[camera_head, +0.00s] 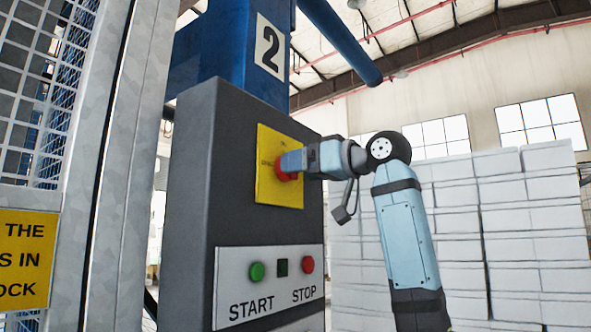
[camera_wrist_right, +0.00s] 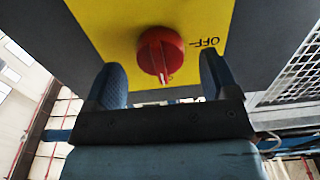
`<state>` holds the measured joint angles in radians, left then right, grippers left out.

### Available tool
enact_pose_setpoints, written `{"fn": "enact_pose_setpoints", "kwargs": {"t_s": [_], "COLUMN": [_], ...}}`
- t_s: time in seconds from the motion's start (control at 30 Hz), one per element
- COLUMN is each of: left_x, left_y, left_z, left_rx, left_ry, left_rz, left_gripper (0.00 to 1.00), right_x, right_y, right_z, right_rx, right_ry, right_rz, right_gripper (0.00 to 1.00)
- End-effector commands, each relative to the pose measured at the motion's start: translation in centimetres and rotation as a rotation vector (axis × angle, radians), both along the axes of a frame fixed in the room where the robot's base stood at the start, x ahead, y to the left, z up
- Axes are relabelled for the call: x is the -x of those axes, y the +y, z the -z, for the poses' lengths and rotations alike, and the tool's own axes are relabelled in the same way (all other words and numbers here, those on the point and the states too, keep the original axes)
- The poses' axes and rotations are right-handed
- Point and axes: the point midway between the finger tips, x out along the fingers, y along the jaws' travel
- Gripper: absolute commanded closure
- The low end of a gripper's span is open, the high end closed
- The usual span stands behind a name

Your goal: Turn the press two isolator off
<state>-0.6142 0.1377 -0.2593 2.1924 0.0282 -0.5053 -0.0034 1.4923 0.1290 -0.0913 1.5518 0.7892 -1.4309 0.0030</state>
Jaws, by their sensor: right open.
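The press two isolator is a red rotary knob (camera_head: 286,168) on a yellow plate (camera_head: 279,194), on the dark grey control box (camera_head: 203,188) below the number 2 sign (camera_head: 269,47). My right gripper (camera_head: 288,161) is in front of the knob and partly hides it. In the right wrist view the red knob (camera_wrist_right: 161,54) shows between and just beyond the two open fingers (camera_wrist_right: 160,82), with visible gaps on both sides. A white mark on the knob points toward the bottom of that view. The word OFF shows on the plate (camera_wrist_right: 215,20) to the right. My left gripper is out of view.
A mesh fence (camera_head: 40,90) with a yellow sign (camera_head: 25,258) stands at left. White stacked blocks (camera_head: 460,220) stand behind my right arm.

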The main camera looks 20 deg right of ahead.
Motion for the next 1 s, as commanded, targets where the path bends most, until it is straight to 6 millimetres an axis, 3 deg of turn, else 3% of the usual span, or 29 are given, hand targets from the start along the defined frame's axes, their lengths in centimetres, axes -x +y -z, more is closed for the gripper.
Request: {"fn": "enact_pose_setpoints", "kwargs": {"t_s": [0.2, 0.5, 0.73, 1.0], "left_x": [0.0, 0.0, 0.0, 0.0], "left_y": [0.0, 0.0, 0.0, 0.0], "left_z": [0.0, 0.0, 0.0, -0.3], "left_rx": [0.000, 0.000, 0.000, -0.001], "left_ry": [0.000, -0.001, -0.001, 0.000], "left_rz": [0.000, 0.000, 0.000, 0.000], "left_gripper": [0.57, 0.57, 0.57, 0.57], "right_x": [-1.5, -1.7, -1.7, -1.7], "right_y": [1.2, 1.3, 1.3, 1.3], "right_z": [0.0, 0.0, 0.0, -0.1], "right_rx": [0.000, 0.001, 0.000, 0.016], "right_ry": [0.000, -0.001, 0.000, -0.011], "right_rz": [-0.001, 0.000, 0.000, 0.001], "right_gripper": [0.20, 0.20, 0.69, 0.69]}}
